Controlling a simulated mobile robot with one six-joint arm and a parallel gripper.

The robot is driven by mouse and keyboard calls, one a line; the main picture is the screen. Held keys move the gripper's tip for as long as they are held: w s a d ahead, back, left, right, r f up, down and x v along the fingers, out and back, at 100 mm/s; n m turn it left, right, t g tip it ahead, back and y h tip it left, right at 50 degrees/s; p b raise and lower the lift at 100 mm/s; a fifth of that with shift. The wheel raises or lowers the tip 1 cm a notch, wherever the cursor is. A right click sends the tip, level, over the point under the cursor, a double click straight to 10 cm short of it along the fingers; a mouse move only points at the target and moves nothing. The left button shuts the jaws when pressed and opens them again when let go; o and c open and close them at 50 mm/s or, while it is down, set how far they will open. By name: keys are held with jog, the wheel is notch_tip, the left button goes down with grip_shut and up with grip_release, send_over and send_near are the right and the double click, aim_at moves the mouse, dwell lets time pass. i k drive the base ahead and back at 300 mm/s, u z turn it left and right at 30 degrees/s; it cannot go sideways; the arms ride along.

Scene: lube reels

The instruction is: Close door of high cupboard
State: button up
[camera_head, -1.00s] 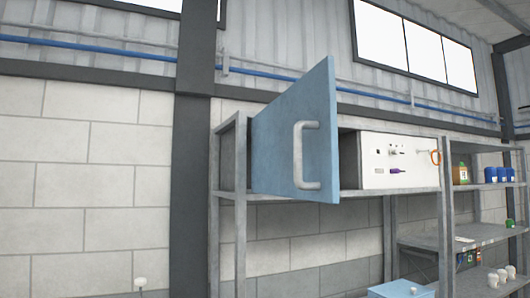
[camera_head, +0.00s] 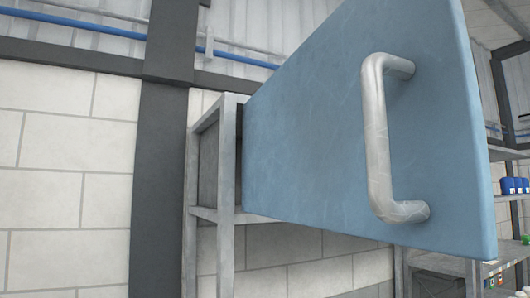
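The blue door (camera_head: 310,130) of the high cupboard stands open, swung out toward me, and fills the middle and right of the view. Its pale grey D-shaped handle (camera_head: 378,140) is upright near the door's free edge, on the face turned to me. The door hides the cupboard's inside. The grey metal frame (camera_head: 228,160) that carries the cupboard shows at the door's left, at its hinge side. My gripper is not in the picture.
A dark steel column (camera_head: 162,150) and a pale block wall (camera_head: 65,180) are at the left. A blue pipe (camera_head: 240,60) runs along the wall above. Shelving with blue containers (camera_head: 514,186) stands at the far right. Below the door, the block wall shows.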

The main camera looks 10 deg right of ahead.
aim_at(373, 128)
jog(key=z, duration=1)
jog(key=k, duration=1.35)
jog(key=u, duration=0.85)
